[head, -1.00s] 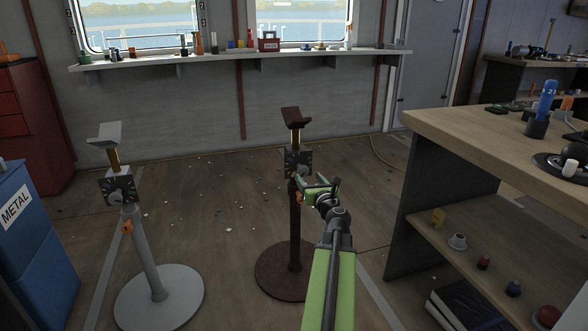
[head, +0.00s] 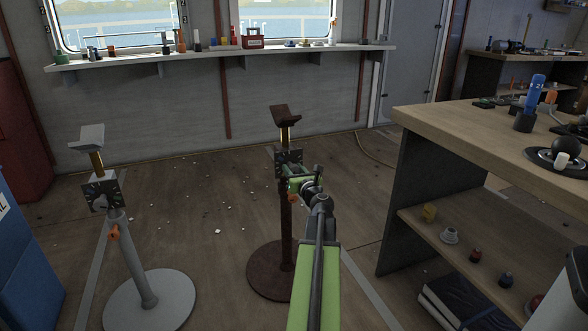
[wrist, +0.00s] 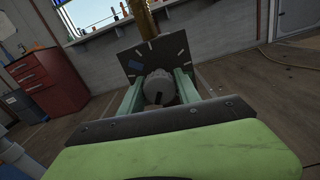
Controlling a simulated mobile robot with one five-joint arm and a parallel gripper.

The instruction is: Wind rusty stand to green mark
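The rusty stand (head: 287,230) is dark brown, upright on a round base, with a V-shaped head on a brass post. Its dark dial plate (head: 283,157) has pale ticks and faces my arm. My gripper (head: 297,178) is at the plate. In the wrist view the dial plate (wrist: 152,52) shows pale ticks and a blue patch at left. The grey round knob (wrist: 158,86) with a black slot lies between the two fingers of my gripper (wrist: 160,80). The fingers are apart, one on each side; contact is unclear. I cannot make out a green mark.
A pale grey stand (head: 140,255) of the same kind stands at left. A wooden workbench (head: 480,135) with a lower shelf is at right. A window shelf (head: 220,57) with small items runs along the back wall. Floor between the stands is open, with small scraps.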

